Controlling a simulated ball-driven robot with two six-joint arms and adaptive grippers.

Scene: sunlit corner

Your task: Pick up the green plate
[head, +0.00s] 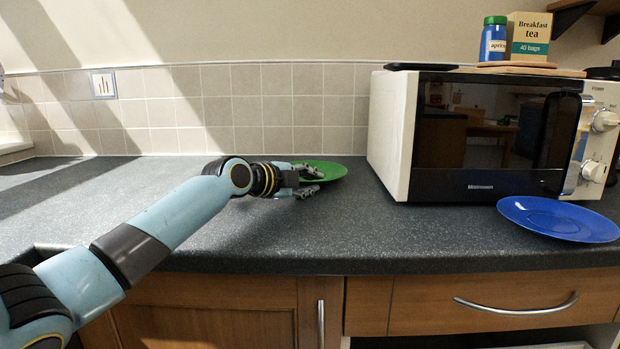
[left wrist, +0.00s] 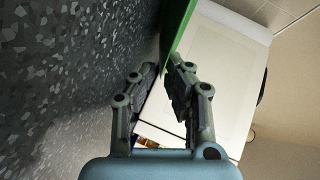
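The green plate (head: 328,168) lies on the dark counter left of the microwave, partly hidden behind my left gripper. My left gripper (head: 314,182) reaches in low over the counter at the plate's near left side. In the left wrist view the plate (left wrist: 177,30) shows as a green strip seen edge-on, just beyond the fingertips. The left fingers (left wrist: 160,72) are apart, with a gap between them, and the plate's near edge comes down close to that gap. I cannot tell whether a finger touches it. My right gripper is not in view.
A microwave (head: 391,130) stands close to the right of the green plate. A blue plate (head: 558,218) is at the counter's front right. A blue jar (head: 493,42) and a tea box (head: 529,37) stand above the microwave. The counter (head: 90,205) is clear on the left.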

